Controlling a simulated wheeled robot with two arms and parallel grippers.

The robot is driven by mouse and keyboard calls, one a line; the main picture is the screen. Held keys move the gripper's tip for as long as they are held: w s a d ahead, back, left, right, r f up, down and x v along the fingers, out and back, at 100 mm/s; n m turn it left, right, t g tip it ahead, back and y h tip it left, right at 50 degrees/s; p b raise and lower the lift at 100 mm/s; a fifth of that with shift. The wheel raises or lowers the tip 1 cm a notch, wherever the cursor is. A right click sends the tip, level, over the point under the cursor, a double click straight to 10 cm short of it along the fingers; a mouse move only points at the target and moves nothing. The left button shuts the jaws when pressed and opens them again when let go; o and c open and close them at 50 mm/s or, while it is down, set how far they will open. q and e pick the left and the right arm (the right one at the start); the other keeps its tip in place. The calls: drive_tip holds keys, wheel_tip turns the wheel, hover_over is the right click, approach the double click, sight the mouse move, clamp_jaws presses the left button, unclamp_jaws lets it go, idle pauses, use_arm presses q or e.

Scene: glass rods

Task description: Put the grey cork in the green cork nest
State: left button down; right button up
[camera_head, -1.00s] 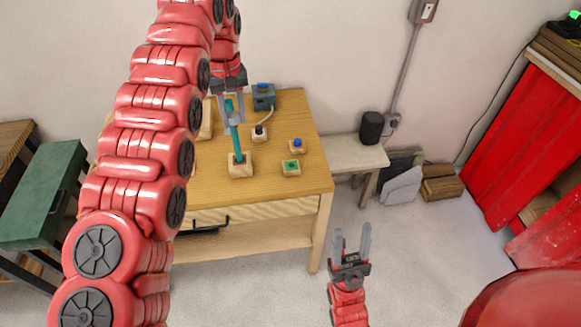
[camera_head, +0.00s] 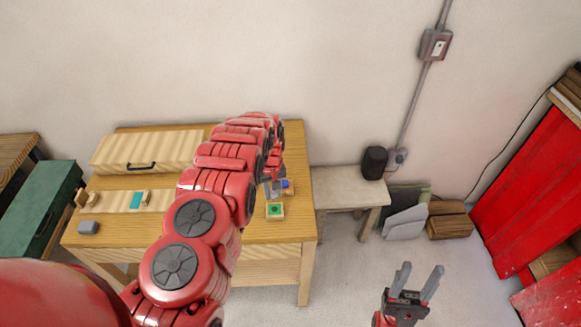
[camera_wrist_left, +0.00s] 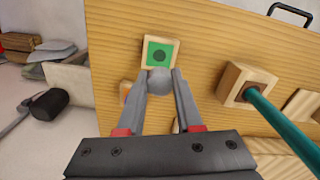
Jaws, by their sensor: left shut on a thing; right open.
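The grey cork (camera_wrist_left: 159,84) is a rounded grey piece held between the fingertips of my left gripper (camera_wrist_left: 161,76), which is shut on it. In the left wrist view it overlaps the near edge of the green cork nest (camera_wrist_left: 149,46), a wooden block with a green square and a dark round middle. I cannot tell whether cork and nest touch. In the head view the green nest (camera_head: 275,209) is at the table's right front, with my left gripper (camera_head: 275,190) just behind it. The cork is not clear there. My right gripper (camera_head: 416,282) is open and empty, right of the table.
A teal rod (camera_wrist_left: 285,130) stands in a wooden block (camera_wrist_left: 235,78) beside the nest. A blue-topped piece (camera_head: 288,185) is close to my left gripper.

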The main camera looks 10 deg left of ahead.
sight(273, 198)
use_arm(q)
drive_tip(key=shift+d+f, duration=0.2)
drive_tip(key=shift+f, duration=0.5)
drive_tip(key=shift+s+a+f+b, duration=0.1)
drive_tip(key=shift+f+b, duration=0.2)
drive_tip(key=shift+f, duration=0.15)
drive_tip(key=shift+s+a+f+b, duration=0.1)
drive_tip(key=shift+f+b, duration=0.2)
drive_tip(key=shift+f, duration=0.1)
drive_tip(key=shift+w+d+f+b, duration=0.15)
drive_tip(key=shift+f+b, duration=0.7)
drive_tip(key=shift+f, duration=0.9)
drive_tip(key=shift+f+b, duration=0.15)
drive_tip(key=shift+b, duration=0.15)
drive_tip(key=shift+r, duration=0.2)
drive_tip(key=shift+r+p, duration=0.4)
drive_tip(key=shift+r, duration=0.25)
